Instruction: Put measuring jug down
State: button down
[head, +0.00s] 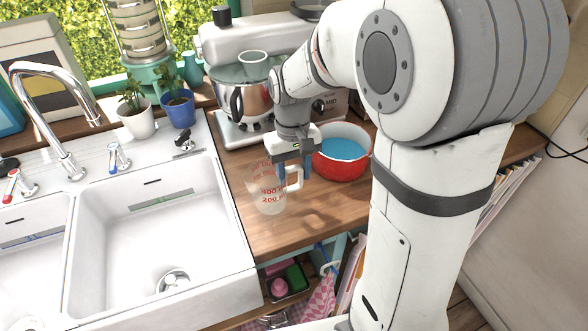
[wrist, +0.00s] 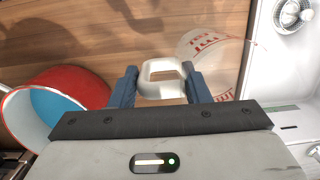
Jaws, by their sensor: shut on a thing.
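The measuring jug (head: 264,190) is clear with red markings and a white handle (head: 294,178). It is over the wooden counter (head: 300,222), right of the sink; I cannot tell whether its base touches the wood. My gripper (head: 294,185) points down and is shut on the handle. In the wrist view, my gripper (wrist: 162,90) has its blue-grey fingers on both sides of the white handle (wrist: 162,68). The jug (wrist: 213,55) shows at the upper right there, partly hidden by a finger.
A red pot (head: 340,166) with a blue inside stands close on the right. A stand mixer (head: 250,98) is behind. The white double sink (head: 150,225) lies left, with plant pots (head: 178,108) behind it. Bare counter lies in front, up to its edge.

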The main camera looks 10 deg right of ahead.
jog(key=shift+f, duration=0.1)
jog(key=shift+f+b, duration=0.5)
jog(key=shift+f, duration=0.1)
jog(key=shift+f, duration=0.25)
dwell(0.5)
jog(key=c, duration=0.7)
grip_release()
jog(key=r, duration=0.5)
jog(key=w+r, duration=0.1)
jog(key=r, duration=0.1)
jog(key=shift+r+b, duration=0.35)
jog(key=shift+r, duration=0.05)
grip_shut()
